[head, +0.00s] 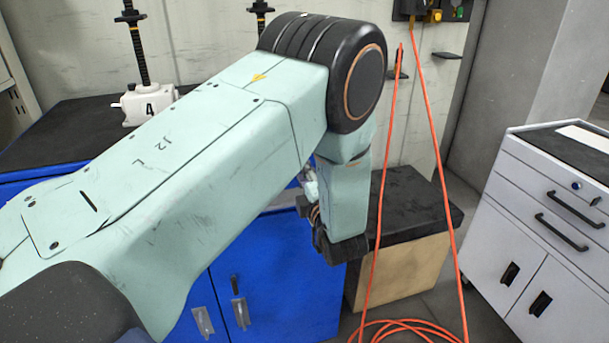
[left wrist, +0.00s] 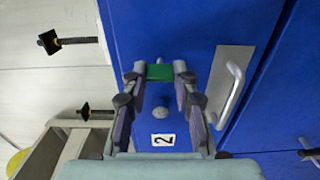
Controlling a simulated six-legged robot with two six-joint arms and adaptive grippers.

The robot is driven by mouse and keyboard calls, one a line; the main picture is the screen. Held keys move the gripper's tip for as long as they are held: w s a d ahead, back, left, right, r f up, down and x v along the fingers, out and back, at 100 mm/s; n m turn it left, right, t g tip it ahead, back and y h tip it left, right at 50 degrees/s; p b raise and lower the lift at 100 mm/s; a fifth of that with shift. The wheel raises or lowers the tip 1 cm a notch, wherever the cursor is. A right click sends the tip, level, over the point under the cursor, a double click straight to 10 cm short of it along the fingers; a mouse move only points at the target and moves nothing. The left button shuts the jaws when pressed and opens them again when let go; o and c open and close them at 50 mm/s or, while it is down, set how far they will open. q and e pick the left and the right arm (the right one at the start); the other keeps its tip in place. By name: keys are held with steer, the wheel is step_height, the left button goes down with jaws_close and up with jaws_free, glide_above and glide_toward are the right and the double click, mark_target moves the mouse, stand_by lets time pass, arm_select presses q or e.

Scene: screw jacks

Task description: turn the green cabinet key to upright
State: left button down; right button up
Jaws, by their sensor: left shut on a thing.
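The green key (left wrist: 160,72) shows in the left wrist view as a short green bar against a blue cabinet door (left wrist: 190,30). My left gripper (left wrist: 163,74) has one fingertip at each end of the bar and is shut on it. My right gripper is in neither view.
A silver door handle (left wrist: 232,92) stands close to the right of my fingers. In the head view, blue cabinet doors (head: 290,295) lie below the arm, a black-topped box (head: 415,215) and orange cable (head: 430,120) to its right, and a white cabinet (head: 540,225) far right.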

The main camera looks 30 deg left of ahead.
arm_select(q)
steer(key=shift+w+d+r, duration=0.1)
stand_by(0.3)
steer(key=c, duration=1)
jaws_free()
steer(key=shift+c, duration=0.2)
